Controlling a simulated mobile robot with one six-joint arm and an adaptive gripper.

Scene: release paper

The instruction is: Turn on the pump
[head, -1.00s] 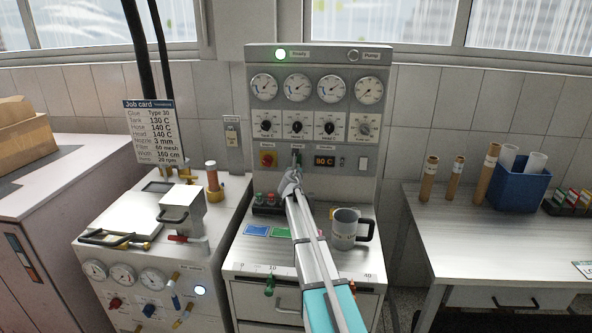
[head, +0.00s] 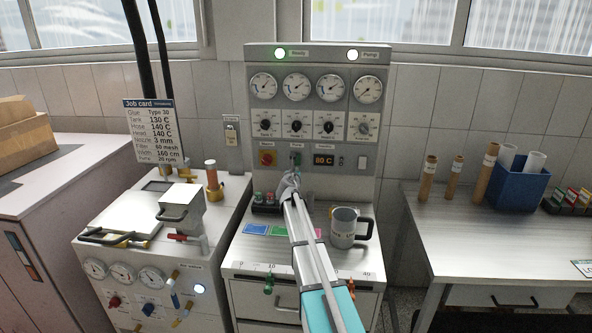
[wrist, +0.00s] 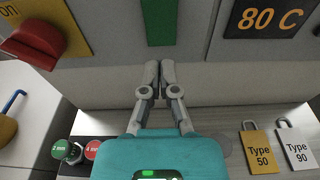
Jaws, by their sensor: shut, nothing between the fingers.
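The control panel (head: 318,110) stands upright at the back of the middle bench. My gripper (head: 289,178) is just below and in front of the switch. In the wrist view my gripper (wrist: 160,66) has its fingers together, empty and apart from the switch.
The red knob (wrist: 36,38) is left of the switch, and the 80 C display (head: 324,160) is right of it. A grey mug (head: 345,227) stands on the bench right of my arm. Nozzles labelled 2 mm (wrist: 61,149) and Type 50 and Type 90 tags (wrist: 259,147) lie below.

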